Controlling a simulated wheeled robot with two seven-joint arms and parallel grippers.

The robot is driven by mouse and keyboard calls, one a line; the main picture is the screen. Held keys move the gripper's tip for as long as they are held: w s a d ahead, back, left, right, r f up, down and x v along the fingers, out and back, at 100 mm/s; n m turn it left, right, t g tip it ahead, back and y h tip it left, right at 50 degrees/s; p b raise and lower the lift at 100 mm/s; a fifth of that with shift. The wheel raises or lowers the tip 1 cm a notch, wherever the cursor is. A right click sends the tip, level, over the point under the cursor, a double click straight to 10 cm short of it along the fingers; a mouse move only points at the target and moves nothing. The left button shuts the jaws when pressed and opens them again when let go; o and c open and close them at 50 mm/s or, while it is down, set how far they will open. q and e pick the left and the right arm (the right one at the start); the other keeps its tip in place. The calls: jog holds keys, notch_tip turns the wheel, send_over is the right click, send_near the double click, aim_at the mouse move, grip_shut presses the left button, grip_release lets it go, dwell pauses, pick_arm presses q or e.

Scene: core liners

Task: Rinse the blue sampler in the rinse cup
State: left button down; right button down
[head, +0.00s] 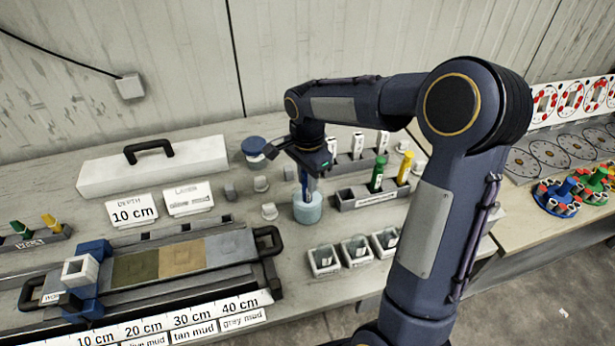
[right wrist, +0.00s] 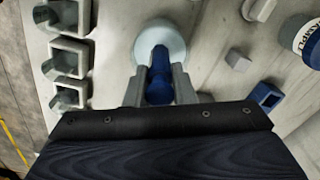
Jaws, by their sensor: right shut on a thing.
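My right gripper (head: 308,168) is shut on the blue sampler (head: 305,190), which stands upright in its grip. The sampler's lower end is in or right over the pale blue rinse cup (head: 307,212); how deep it reaches is hidden. In the right wrist view the gripper's fingers (right wrist: 160,88) close on the blue sampler (right wrist: 160,65), with the round rinse cup (right wrist: 160,38) just beyond it. My left gripper does not show in either view.
A rack (head: 360,199) with green and yellow samplers stands right of the cup. White open boxes (head: 325,262) sit in front. A core liner tray (head: 220,247) lies at left, and a white case (head: 190,165) stands behind. Small grey blocks (head: 268,211) sit left of the cup.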

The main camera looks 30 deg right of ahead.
jog(key=shift+r+p, duration=0.55)
jog(key=shift+r, duration=0.15)
jog(key=shift+f, duration=0.1)
jog(key=shift+f+b, duration=0.55)
jog(key=shift+f, duration=0.1)
jog(key=shift+r, duration=0.1)
jog(key=shift+r+p, duration=0.65)
jog(key=shift+r, duration=0.05)
jog(key=shift+f, duration=0.15)
